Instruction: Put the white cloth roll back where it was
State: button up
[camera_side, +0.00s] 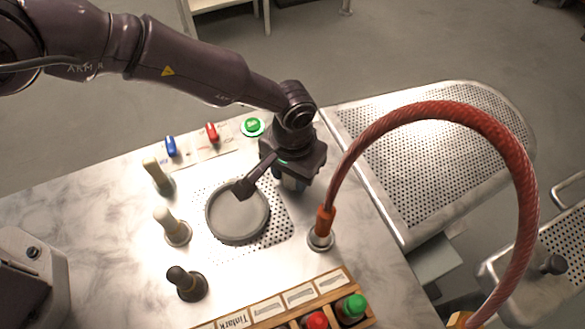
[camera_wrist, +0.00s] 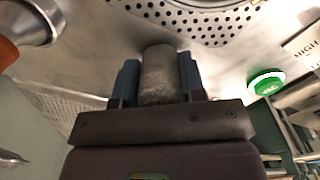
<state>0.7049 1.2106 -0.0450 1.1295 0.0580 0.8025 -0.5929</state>
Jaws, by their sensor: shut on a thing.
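My gripper (camera_wrist: 160,75) is shut on a short upright cylinder, which I take for the white cloth roll (camera_wrist: 159,80). It looks mottled grey in shadow in the wrist view, between two blue fingers. In the side view my gripper (camera_side: 290,184) points down over the marble top, right of the round grey dish, and its body hides the roll. I cannot tell whether the roll touches the surface.
The dish (camera_side: 238,214) sits on a perforated plate (camera_side: 277,228). A red hose (camera_side: 440,112) arches from a metal fitting (camera_side: 320,239) near my gripper. A green button (camera_side: 253,126), a red switch (camera_side: 211,132) and a blue switch (camera_side: 171,146) line the back. A wooden rack (camera_side: 268,308) is in front.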

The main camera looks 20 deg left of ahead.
jog(key=o, duration=0.9)
notch_tip(320, 180, up, 12)
jog(key=shift+r, duration=0.1)
jog(key=s+a+r+n+t, duration=0.1)
jog(key=s+a+r+t, duration=0.1)
jog(key=a+r, duration=1.8)
jog(key=s+a+t, duration=0.1)
jog(key=s+a, duration=0.4)
jog(key=s+a+r+t, duration=0.1)
jog(key=s+a, duration=0.4)
jog(key=s, duration=0.1)
jog(key=s+a+n+t, duration=0.1)
jog(key=s+a, duration=0.4)
jog(key=s, duration=0.1)
jog(key=shift+s+r+t, duration=0.25)
jog(key=shift+r+t, duration=0.05)
jog(key=shift+r, duration=0.1)
